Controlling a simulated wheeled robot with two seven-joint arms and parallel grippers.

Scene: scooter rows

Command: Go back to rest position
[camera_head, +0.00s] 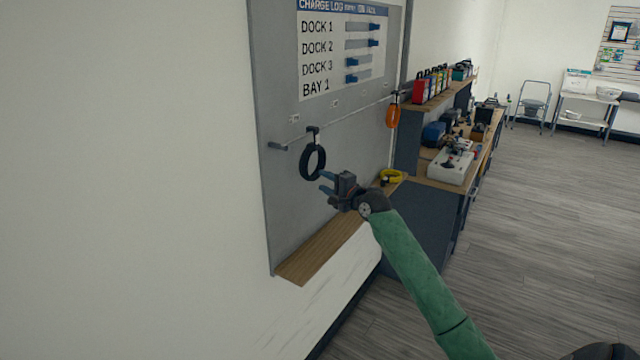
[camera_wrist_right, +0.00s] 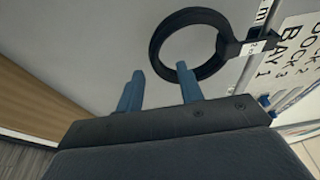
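My right gripper (camera_head: 323,182) is in front of the grey wall board, just right of and below a black ring (camera_head: 304,165) that hangs from a hook on the board's rail. In the right wrist view its two blue fingers (camera_wrist_right: 160,90) stand apart with nothing between them. The black ring (camera_wrist_right: 160,42) lies beyond the fingertips there; one fingertip overlaps its lower edge in the picture, and I cannot tell whether they touch. My left gripper is not in view.
The grey board (camera_head: 285,215) carries a charge log sheet (camera_head: 340,88) and a wooden ledge (camera_head: 325,248) below. An orange ring (camera_head: 392,116) hangs farther right. Floor at right is clear.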

